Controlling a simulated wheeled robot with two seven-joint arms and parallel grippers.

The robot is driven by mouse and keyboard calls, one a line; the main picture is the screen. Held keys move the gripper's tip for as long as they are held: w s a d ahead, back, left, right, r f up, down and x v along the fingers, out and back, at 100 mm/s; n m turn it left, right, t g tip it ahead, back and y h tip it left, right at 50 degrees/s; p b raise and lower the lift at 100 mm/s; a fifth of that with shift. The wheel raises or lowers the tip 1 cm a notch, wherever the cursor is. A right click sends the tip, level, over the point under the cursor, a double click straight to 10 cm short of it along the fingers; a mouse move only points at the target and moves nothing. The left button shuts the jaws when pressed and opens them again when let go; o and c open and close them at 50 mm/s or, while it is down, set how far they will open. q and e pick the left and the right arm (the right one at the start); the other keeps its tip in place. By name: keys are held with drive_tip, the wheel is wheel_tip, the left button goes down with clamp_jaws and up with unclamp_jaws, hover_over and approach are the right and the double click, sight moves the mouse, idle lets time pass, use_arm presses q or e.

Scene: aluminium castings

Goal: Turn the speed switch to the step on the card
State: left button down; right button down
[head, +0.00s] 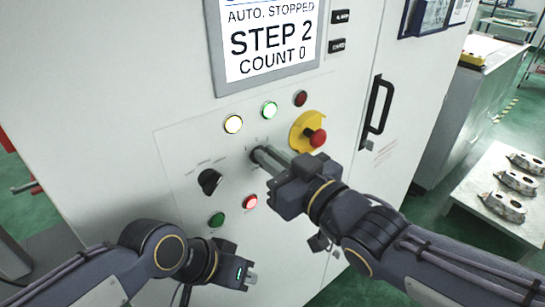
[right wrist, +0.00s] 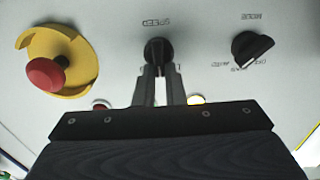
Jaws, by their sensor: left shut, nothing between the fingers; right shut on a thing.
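The speed switch (right wrist: 157,52) is a black knob under the label SPEED in the right wrist view, where the lettering appears inverted. My right gripper (right wrist: 158,72) is shut on it; in the head view the gripper (head: 258,154) reaches the panel and mostly hides the knob. Which mark the knob points at is hard to tell. The display (head: 270,40) reads AUTO. STOPPED, STEP 2, COUNT 0. No step card can be made out for certain. My left gripper (head: 250,281) is shut and empty, low in front of the cabinet.
The black mode switch (head: 209,181) sits left of the speed switch. A red emergency stop (head: 317,138) on a yellow plate is close to my right gripper. Yellow, green and red lamps (head: 269,109) are above. A door handle (head: 378,105) and a table with castings (head: 515,180) are right.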

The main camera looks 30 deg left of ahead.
drive_tip(key=shift+s+a+f+n+b, duration=0.1)
drive_tip(key=shift+s+n+b, duration=0.05)
drive_tip(key=shift+n+b, duration=1.35)
drive_tip(key=shift+s+a+f+n+b, duration=0.1)
drive_tip(key=shift+s+n+b, duration=0.05)
drive_tip(key=shift+n+b, duration=1.4)
drive_tip(key=shift+s+f+n+b, duration=0.1)
drive_tip(key=shift+s+n+b, duration=0.05)
drive_tip(key=shift+n+b, duration=1.35)
drive_tip(key=c, duration=1.5)
unclamp_jaws()
